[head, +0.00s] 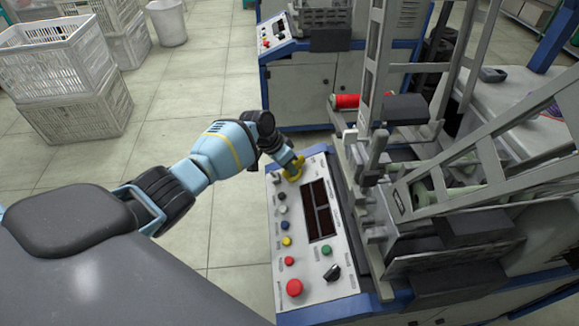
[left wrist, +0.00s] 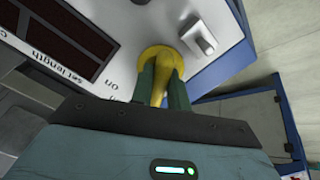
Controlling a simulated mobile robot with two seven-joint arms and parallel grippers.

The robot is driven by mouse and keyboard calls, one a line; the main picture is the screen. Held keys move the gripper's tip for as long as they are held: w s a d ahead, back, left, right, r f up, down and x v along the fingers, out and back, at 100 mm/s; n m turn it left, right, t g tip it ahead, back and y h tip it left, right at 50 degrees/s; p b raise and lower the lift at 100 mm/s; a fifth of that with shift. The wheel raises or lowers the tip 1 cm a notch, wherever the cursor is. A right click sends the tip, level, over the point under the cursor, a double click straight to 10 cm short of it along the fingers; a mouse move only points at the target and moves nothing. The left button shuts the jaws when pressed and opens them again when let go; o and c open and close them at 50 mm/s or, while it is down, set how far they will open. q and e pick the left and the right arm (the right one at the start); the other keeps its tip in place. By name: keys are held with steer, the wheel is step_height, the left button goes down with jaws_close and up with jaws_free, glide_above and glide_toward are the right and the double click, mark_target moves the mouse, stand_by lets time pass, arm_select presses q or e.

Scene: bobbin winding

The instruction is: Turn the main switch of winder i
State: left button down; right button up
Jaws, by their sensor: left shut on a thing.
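The main switch (head: 294,176) is a yellow rotary knob on a round yellow base at the far end of the winder's sloped control panel (head: 262,246). In the left wrist view the yellow switch (left wrist: 158,56) stands between my fingers, with an "on" label beside it on the panel. My left gripper (head: 291,168) reaches down from the left and is shut on the switch. In the left wrist view its two dark green fingers (left wrist: 163,88) press the knob's grip from both sides. The fingers hide part of the knob. My right gripper is not in view.
The panel also has dark displays (head: 321,207), several coloured buttons, a black knob (head: 332,273) and a red button (head: 294,288). A grey toggle (left wrist: 198,36) is close beside the yellow switch. Grey winder framework rises right of the panel. White crates (head: 75,112) stand on the floor at left.

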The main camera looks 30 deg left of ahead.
arm_select(q)
steer(key=c, duration=1.4)
jaws_free()
steer(key=shift+o, duration=0.2)
steer(key=p+v, duration=0.2)
steer(key=v, duration=0.6)
steer(key=shift+f, duration=0.1)
